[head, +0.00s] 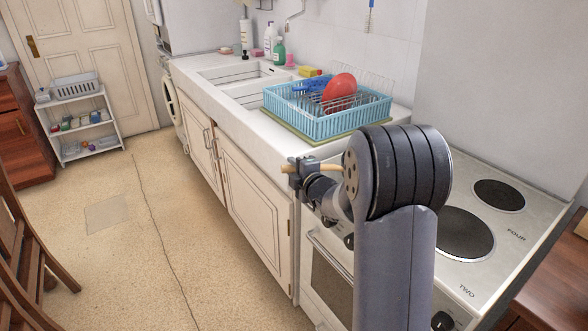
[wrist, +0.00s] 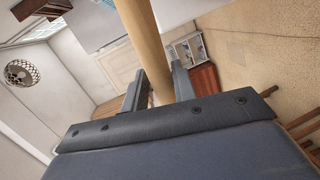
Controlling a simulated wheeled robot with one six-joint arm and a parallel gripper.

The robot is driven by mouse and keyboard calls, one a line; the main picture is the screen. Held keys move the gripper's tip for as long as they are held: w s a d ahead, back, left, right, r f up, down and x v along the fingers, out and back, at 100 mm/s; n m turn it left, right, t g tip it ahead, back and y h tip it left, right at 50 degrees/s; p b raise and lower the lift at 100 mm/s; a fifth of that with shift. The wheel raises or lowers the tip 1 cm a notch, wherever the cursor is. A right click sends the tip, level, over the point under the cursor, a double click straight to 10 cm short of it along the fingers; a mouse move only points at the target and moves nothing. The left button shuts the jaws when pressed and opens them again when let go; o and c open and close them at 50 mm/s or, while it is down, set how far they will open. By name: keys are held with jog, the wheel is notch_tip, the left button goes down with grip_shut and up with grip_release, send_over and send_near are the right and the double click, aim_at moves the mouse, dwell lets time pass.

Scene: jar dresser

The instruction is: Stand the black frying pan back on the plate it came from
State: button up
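My gripper (head: 295,170) is out over the front of the cooker, left of my arm. Its fingers are closed around a tan wooden rod (head: 325,167), which also shows in the wrist view (wrist: 148,40). The rod runs behind my arm in the head view, so what it belongs to is hidden. No black pan body shows in either view. The cooker top has two bare dark hotplates in sight, one by the label TWO (head: 464,234) and one by the label FOUR (head: 498,195). My arm hides the left part of the cooker top.
A blue dish rack (head: 318,125) with a red dish (head: 339,88) stands on the counter by the sink (head: 240,75). Bottles stand behind the sink. A white shelf (head: 82,125) stands by the door. Chairs are at the left edge. The floor (head: 160,220) is clear.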

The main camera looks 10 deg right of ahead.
jog(key=o, duration=0.3)
jog(key=shift+o, duration=0.2)
jog(key=v, duration=1.2)
